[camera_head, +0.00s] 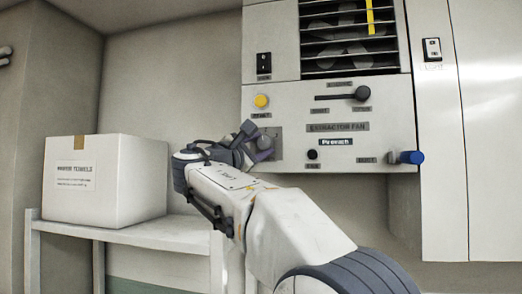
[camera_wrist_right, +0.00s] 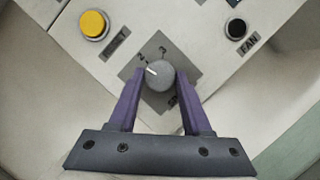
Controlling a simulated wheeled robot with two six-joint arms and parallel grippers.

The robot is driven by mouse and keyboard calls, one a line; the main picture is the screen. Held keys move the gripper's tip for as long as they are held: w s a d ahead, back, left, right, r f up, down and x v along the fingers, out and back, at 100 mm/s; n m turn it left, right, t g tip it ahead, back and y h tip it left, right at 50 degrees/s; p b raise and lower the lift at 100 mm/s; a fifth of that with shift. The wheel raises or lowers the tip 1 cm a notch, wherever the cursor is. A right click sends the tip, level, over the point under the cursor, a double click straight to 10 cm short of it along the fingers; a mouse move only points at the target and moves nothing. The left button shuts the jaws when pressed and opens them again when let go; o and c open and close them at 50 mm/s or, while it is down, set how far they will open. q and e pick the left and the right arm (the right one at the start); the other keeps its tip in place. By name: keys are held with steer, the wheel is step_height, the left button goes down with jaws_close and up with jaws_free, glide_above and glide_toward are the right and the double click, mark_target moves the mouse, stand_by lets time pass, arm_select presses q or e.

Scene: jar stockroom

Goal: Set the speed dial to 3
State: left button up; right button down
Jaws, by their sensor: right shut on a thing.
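The speed dial is a round grey knob (camera_wrist_right: 160,76) on a darker grey square plate (camera_wrist_right: 183,69), seen in the right wrist view. Its white pointer line points up and left, close to the 2 mark. The 3 mark is above the knob, to the right of the 2. My right gripper (camera_wrist_right: 160,84) has its purple fingers shut on the knob, one on each side. In the head view my right gripper (camera_head: 262,147) is at the fan panel and largely covers the dial; part of the grey plate (camera_head: 276,134) shows. My left gripper is in neither view.
The extractor fan panel (camera_head: 390,130) also has a yellow button (camera_head: 261,101), a black lever (camera_head: 345,96), a small black button (camera_head: 312,154) and a blue knob (camera_head: 411,157). A white box (camera_head: 105,180) stands on a shelf (camera_head: 170,236) at left.

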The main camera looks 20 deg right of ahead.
steer(key=m, duration=0.1)
steer(key=m+g, duration=0.1)
steer(key=m, duration=0.1)
steer(key=shift+a+r+m+p, duration=0.2)
steer(key=shift+m+p, duration=0.1)
steer(key=shift+p, duration=0.1)
steer(key=m+g+p, duration=0.1)
steer(key=m, duration=0.1)
steer(key=m+g+p, duration=0.1)
steer(key=m, duration=0.1)
steer(key=shift+w+r+m+y, duration=0.1)
steer(key=shift+r+m+y, duration=0.1)
steer(key=shift+m+y, duration=0.2)
steer(key=m+g+y+p, duration=0.1)
steer(key=m+p, duration=0.1)
steer(key=m, duration=0.1)
steer(key=shift+r+m, duration=0.1)
steer(key=shift+m, duration=0.3)
steer(key=shift+d+m+y+p, duration=0.1)
steer(key=shift+m+y+p, duration=0.5)
steer(key=shift+m, duration=0.3)
steer(key=shift+c, duration=1.8)
jaws_free()
